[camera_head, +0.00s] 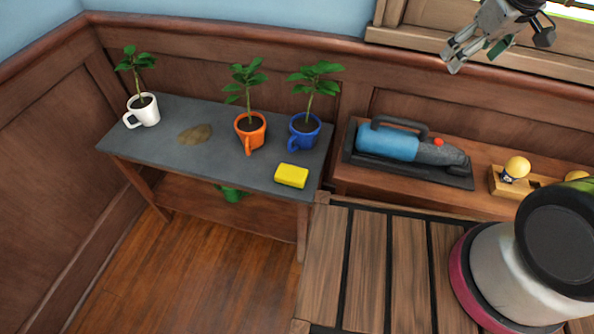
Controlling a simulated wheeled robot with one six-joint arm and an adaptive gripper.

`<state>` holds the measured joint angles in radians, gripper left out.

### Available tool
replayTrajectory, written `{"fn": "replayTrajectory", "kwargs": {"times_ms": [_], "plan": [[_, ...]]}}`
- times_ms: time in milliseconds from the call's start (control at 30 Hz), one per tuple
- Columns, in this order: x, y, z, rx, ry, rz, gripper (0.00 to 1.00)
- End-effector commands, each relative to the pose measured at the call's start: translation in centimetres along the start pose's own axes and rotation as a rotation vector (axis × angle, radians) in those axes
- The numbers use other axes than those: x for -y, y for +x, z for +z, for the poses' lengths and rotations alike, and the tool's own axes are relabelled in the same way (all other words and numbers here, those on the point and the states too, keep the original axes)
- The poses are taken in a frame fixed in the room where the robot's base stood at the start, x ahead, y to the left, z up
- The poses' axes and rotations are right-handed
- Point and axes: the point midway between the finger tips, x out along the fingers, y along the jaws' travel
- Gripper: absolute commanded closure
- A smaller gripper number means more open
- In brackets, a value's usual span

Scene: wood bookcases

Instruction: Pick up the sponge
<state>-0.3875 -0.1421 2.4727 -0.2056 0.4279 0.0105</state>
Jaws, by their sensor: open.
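The yellow sponge (291,175) lies flat near the front right corner of a grey-topped table (175,135), just in front of a blue mug. My gripper (468,55) shows at the top right of the view, pointing down and left. It is open with nothing between its fingers. It is well to the right of the sponge and apart from it.
On the table stand a white mug (147,112), an orange mug (250,137) and a blue mug (309,138), each with a plant. A blue handheld vacuum (390,143) rests on a wooden shelf at right.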

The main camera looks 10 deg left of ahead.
Motion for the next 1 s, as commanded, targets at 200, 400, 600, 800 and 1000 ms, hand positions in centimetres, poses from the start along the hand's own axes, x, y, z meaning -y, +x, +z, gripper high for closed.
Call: {"fn": "replayTrajectory", "kwargs": {"times_ms": [200, 400, 600, 800, 1000], "plan": [[8.9, 9.1, -4.8, -0.023, -0.268, -0.095, 0.21], [22.2, 18.4, -5.0, -0.059, -0.551, -0.250, 0.21], [32.8, 24.5, -0.8, -0.077, -0.745, -0.402, 0.21], [36.8, 26.6, 1.7, -0.083, -0.812, -0.471, 0.21], [37.9, 28.7, 2.1, -0.083, -0.814, -0.474, 0.21]]}}
